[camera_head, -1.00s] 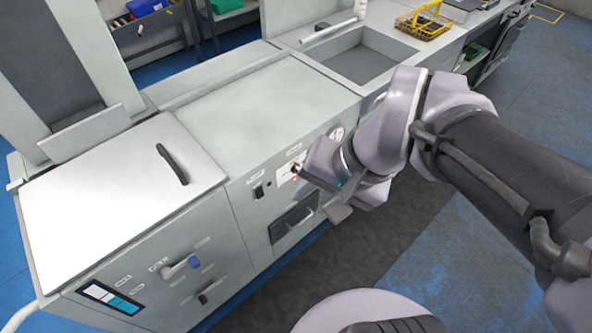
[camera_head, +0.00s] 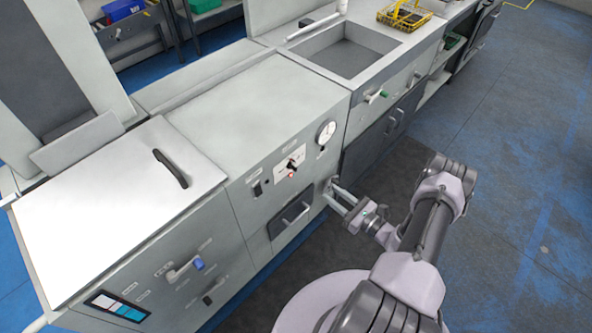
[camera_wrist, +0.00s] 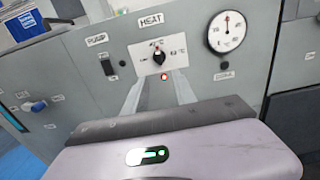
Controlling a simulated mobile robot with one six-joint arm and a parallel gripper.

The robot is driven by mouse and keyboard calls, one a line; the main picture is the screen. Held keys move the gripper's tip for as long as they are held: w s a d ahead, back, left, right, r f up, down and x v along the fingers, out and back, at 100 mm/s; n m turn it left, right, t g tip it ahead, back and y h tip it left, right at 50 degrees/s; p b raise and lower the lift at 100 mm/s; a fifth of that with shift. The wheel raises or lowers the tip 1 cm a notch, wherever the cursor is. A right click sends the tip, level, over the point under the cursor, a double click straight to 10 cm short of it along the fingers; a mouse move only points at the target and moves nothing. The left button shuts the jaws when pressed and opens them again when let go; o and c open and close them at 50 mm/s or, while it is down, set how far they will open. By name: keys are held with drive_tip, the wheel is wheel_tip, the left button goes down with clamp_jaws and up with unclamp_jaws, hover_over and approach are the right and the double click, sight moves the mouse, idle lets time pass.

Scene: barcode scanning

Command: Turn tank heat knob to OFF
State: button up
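The black tank heat knob (camera_head: 291,163) sits on a white plate on the grey cabinet front. In the wrist view the knob (camera_wrist: 159,57) is under the HEAT label, its pointer roughly upward; the small dial marks are too blurred to read surely. A red light (camera_wrist: 164,77) glows just below it. My gripper (camera_head: 336,197) is open and empty, low and to the right of the knob and apart from it. In the wrist view my gripper's two fingers (camera_wrist: 158,90) stand apart, below and on either side of the knob.
A round gauge (camera_wrist: 227,31) is right of the knob and a PUMP switch (camera_wrist: 108,67) is left. Below is a dark recess with a handle (camera_head: 291,215). A blue-tipped lever (camera_head: 186,268) sticks out further left. The sink (camera_head: 345,52) is behind, at right.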

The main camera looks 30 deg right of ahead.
sight(297, 168)
drive_tip(key=b+x, duration=0.3)
drive_tip(key=x, duration=1.2)
drive_tip(key=shift+a, duration=0.1)
drive_tip(key=shift+c, duration=0.4)
clamp_jaws()
